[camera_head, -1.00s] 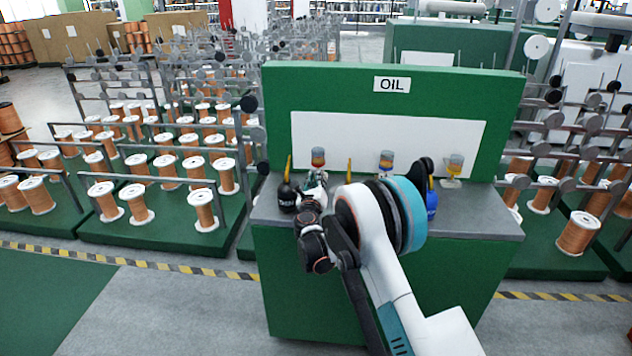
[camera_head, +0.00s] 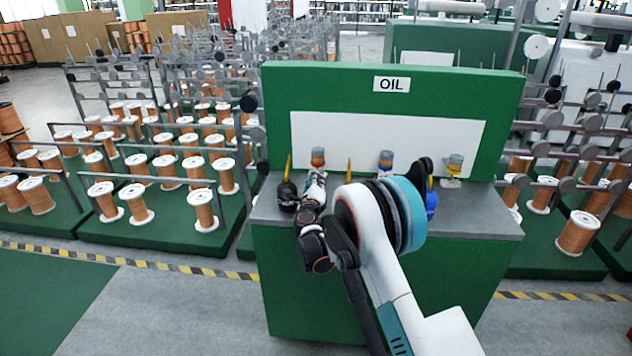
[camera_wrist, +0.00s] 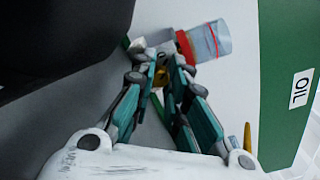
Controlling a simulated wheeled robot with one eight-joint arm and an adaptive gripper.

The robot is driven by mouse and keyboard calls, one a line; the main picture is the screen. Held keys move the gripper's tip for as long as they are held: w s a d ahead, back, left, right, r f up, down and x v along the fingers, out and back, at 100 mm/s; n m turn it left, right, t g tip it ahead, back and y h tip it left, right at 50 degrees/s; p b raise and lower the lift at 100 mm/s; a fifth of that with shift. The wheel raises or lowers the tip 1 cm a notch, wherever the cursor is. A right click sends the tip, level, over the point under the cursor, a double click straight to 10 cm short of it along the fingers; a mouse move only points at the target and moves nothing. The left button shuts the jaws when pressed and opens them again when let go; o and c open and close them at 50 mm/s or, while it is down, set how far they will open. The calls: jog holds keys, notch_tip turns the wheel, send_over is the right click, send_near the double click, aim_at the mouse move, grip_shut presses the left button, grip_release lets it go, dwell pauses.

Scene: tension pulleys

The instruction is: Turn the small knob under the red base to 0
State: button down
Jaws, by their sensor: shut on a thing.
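The oiler with the red base (camera_head: 318,164) is the leftmost of three on the white panel. In the wrist view its clear cup (camera_wrist: 208,41) stands beside the red base (camera_wrist: 185,46). A small yellow knob (camera_wrist: 161,76) shows between my finger pads, on the side of the base away from the cup. My gripper (camera_wrist: 162,66) is shut on this knob; the fingers cover part of it. In the head view my gripper (camera_head: 316,178) is just under the red base. The knob's marks and setting cannot be read.
Oilers with a blue base (camera_head: 386,168) and a yellow base (camera_head: 452,182) are to the right. On the grey bench (camera_head: 480,222) stand a black oil can (camera_head: 287,196) left of my gripper and a blue can (camera_head: 432,205) to the right. Another yellow spout (camera_head: 349,171) rises between them.

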jog(key=shift+a+n, duration=0.2)
jog(key=shift+n, duration=2.1)
jog(key=c, duration=1.5)
grip_release()
jog(key=shift+a, duration=0.1)
jog(key=shift+c, duration=0.2)
jog(key=shift+s, duration=0.1)
